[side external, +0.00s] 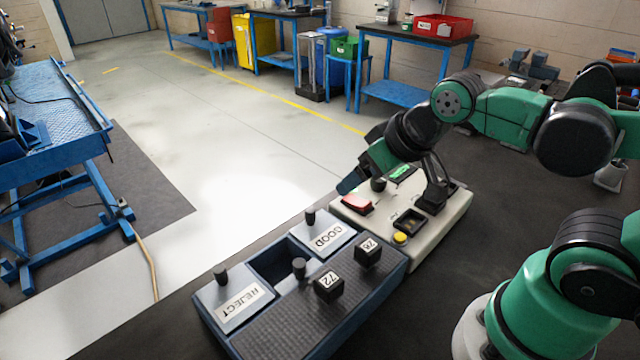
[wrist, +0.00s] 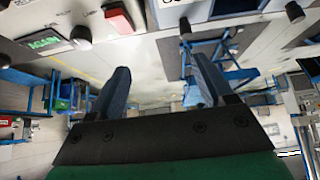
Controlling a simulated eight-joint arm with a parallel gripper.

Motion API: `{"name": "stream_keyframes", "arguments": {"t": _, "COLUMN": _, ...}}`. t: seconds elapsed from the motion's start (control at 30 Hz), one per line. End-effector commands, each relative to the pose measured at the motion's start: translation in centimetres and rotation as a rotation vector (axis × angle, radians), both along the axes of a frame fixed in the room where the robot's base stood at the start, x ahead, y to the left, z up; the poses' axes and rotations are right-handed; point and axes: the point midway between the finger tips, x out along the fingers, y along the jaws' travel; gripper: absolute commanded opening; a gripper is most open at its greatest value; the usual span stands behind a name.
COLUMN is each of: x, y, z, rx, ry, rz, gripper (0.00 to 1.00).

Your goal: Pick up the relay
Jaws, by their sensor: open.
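Two small black relays with white number labels stand on the ribbed dark part of the blue tray. One relay (side external: 328,286) is marked 72, and the other relay (side external: 368,251) appears marked 28. I cannot tell which one the task means. My gripper (side external: 349,184) is above the white test unit, up and behind the relays, with nothing in its jaws. In the wrist view my gripper (wrist: 160,82) shows two blue fingers spread apart. No relay is seen in the wrist view.
The blue tray (side external: 232,347) has lids marked GOOD (side external: 327,237) and REJECT (side external: 240,306) with upright black knobs, and an open dark bin between them. The white test unit (side external: 437,232) carries a red button (side external: 357,205), a yellow button (side external: 400,238) and a green display (wrist: 43,42).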

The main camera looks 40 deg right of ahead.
Motion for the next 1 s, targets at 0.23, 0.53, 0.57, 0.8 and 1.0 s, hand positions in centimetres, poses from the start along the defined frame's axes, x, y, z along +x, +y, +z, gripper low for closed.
{"name": "stream_keyframes", "arguments": {"t": 0.23, "x": -0.4, "y": -5.0, "z": -0.5, "rx": -0.072, "ry": 0.195, "rz": -0.039, "gripper": 0.74}}
{"name": "stream_keyframes", "arguments": {"t": 0.53, "x": -3.9, "y": -13.4, "z": -1.8, "rx": -0.027, "ry": 0.57, "rz": -0.019, "gripper": 0.74}}
{"name": "stream_keyframes", "arguments": {"t": 0.57, "x": -4.1, "y": -13.8, "z": -1.9, "rx": -0.018, "ry": 0.587, "rz": -0.013, "gripper": 0.74}}
{"name": "stream_keyframes", "arguments": {"t": 0.8, "x": -4.7, "y": -14.5, "z": -3.2, "rx": 0.001, "ry": 0.623, "rz": 0.002, "gripper": 0.74}}
{"name": "stream_keyframes", "arguments": {"t": 1.0, "x": -4.7, "y": -14.4, "z": -5.5, "rx": 0.001, "ry": 0.622, "rz": 0.001, "gripper": 0.74}}
